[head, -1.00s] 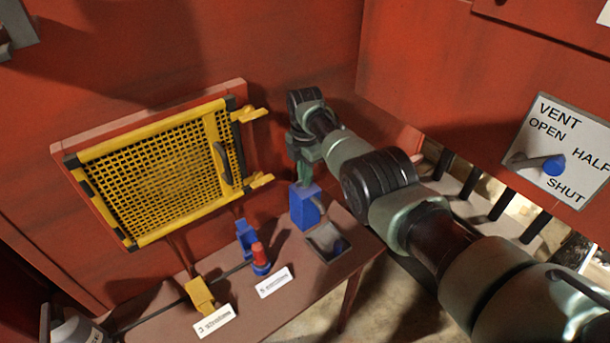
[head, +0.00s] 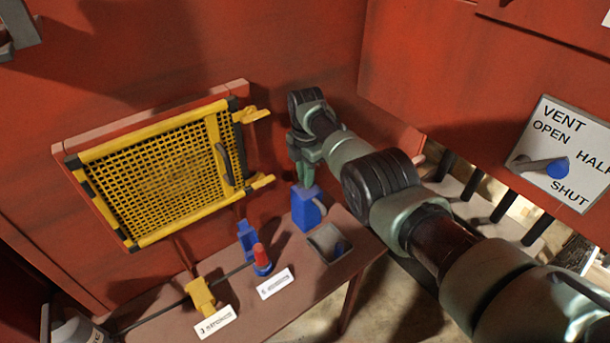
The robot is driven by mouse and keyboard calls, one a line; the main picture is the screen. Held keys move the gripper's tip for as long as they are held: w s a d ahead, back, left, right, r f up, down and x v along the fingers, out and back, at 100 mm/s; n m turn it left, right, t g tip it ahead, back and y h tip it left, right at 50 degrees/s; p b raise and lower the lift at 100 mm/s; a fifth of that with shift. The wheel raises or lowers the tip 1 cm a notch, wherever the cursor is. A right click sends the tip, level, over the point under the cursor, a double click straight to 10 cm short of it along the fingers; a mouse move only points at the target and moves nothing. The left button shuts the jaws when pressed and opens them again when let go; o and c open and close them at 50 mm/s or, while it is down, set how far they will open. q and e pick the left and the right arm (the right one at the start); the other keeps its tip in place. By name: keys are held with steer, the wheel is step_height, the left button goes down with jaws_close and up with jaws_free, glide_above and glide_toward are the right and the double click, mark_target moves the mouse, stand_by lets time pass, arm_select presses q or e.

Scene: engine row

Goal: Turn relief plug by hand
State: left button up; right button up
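A blue block-shaped fitting (head: 306,212) stands at the back of the brown bench, beside a shallow tray. My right gripper (head: 305,183) points down onto its top, its fingers at or just above it. The fingers are small and partly hidden, so I cannot tell whether they are open or shut. No part is clearly marked as the relief plug; anything on top of the blue fitting is hidden by the fingers. A red knob (head: 261,254) on a blue base stands upright further forward, apart from my gripper. My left gripper is not in view.
The bench (head: 290,313) also holds a yellow fitting (head: 200,296), white labels and the shallow tray (head: 327,243). A yellow mesh guard (head: 155,175) is on the red wall behind. A vent panel (head: 563,152) with a blue-knobbed lever is at right.

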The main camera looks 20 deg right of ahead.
steer(key=shift+s+f, duration=0.1)
steer(key=shift+s, duration=0.25)
steer(key=r, duration=0.8)
steer(key=shift+w, duration=0.35)
